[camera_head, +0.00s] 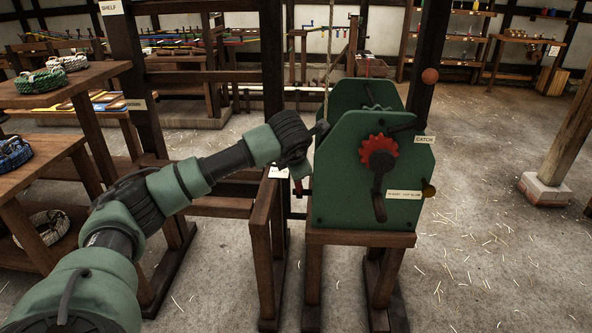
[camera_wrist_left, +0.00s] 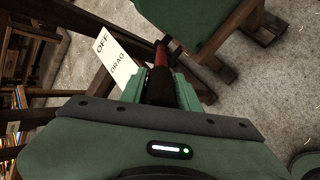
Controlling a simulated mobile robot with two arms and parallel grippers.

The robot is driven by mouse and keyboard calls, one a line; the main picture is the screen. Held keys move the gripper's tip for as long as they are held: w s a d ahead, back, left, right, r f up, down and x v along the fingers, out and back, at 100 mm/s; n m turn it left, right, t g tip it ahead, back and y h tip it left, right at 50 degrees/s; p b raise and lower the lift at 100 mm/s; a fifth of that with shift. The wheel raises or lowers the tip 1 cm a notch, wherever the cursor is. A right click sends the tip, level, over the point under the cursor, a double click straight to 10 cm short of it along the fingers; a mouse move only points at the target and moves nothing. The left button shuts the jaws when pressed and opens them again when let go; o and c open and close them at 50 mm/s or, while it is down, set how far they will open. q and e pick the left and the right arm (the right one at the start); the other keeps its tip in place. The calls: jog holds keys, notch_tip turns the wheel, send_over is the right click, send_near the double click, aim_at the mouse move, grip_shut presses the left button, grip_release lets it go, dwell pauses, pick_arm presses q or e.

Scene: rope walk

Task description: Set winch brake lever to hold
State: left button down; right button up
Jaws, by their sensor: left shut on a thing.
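The green winch (camera_head: 340,190) stands on a wooden stand, with a red toothed wheel (camera_head: 376,147) and a dark crank (camera_head: 379,200) on its front. My left arm reaches to the winch's left side, and its wrist hides the fingers in the head view. In the left wrist view my left gripper (camera_wrist_left: 160,92) is shut on the brake lever (camera_wrist_left: 161,54), which has a red section and a dark end. A white label plate (camera_wrist_left: 118,62) beside it reads OFF and DRAG; no HOLD mark is readable. My right gripper is out of view.
A CATCH label (camera_head: 424,139) and an orange ball knob (camera_head: 430,76) are at the winch's right. A wooden frame (camera_head: 262,235) stands close on its left. Shelves with rope coils (camera_head: 40,80) line the left side. The floor at right is open, with a post (camera_head: 568,135).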

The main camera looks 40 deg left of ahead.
pick_arm(q)
jog(key=shift+s+d+f, duration=0.1)
jog(key=shift+s+f, duration=0.05)
jog(key=shift+f, duration=0.25)
jog(key=c, duration=1.1)
grip_release()
jog(key=shift+o, duration=0.2)
jog(key=shift+s+r, duration=0.1)
jog(key=shift+r, duration=0.05)
jog(key=shift+r, duration=0.25)
jog(key=p+v, duration=0.2)
jog(key=v, duration=0.5)
jog(key=shift+s+d+p, duration=0.15)
jog(key=shift+s+p, duration=0.05)
jog(key=shift+p, duration=0.15)
